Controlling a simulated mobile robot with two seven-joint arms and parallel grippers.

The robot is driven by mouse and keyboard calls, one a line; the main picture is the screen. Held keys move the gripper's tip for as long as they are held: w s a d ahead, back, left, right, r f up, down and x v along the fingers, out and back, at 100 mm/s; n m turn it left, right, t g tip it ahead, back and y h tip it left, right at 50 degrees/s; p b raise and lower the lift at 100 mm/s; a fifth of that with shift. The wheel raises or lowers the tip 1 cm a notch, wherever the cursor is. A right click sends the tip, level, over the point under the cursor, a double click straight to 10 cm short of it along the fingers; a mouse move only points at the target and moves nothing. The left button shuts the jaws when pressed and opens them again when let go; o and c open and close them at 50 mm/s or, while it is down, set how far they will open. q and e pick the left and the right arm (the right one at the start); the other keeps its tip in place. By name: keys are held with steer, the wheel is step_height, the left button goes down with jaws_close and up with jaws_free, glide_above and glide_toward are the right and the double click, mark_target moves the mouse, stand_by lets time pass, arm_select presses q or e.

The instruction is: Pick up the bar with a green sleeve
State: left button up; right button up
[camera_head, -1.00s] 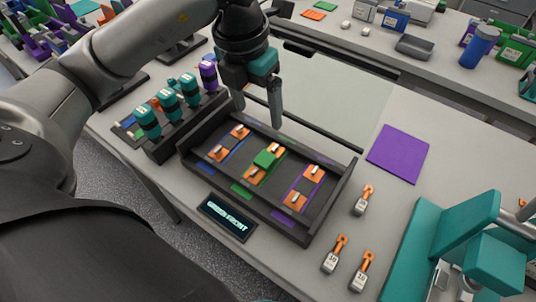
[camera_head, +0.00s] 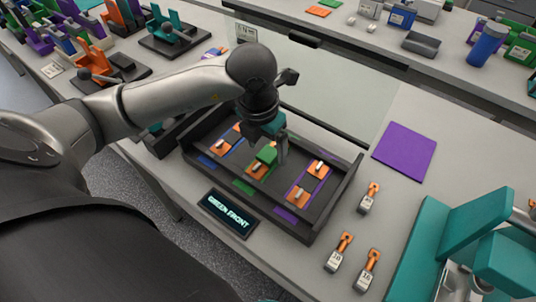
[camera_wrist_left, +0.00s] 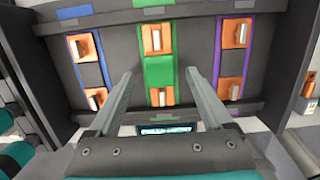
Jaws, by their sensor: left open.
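The bar with a green sleeve (camera_head: 266,154) lies in the middle lane of a dark tray (camera_head: 318,222), between orange end pieces with pale metal tabs. In the left wrist view the green sleeve (camera_wrist_left: 158,71) is centred between the fingers. My left gripper (camera_head: 264,146) is open and points down over the bar. Its fingers (camera_wrist_left: 159,76) stand one on each side of the sleeve in the wrist view, apart from it. Their exact height over the bar is hard to tell, and the gripper partly hides the bar in the head view. My right gripper is not in view.
The tray has raised walls, with a blue-edged lane at left and a purple-edged lane (camera_head: 310,183) at right. A small display (camera_head: 228,214) stands in front. Orange-tipped tagged pieces (camera_head: 369,197), a purple mat (camera_head: 405,151) and a teal structure (camera_head: 440,235) are to the right.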

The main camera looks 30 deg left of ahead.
arm_select(q)
steer(key=shift+w+f, duration=0.15)
steer(key=shift+f, duration=0.45)
jaws_close()
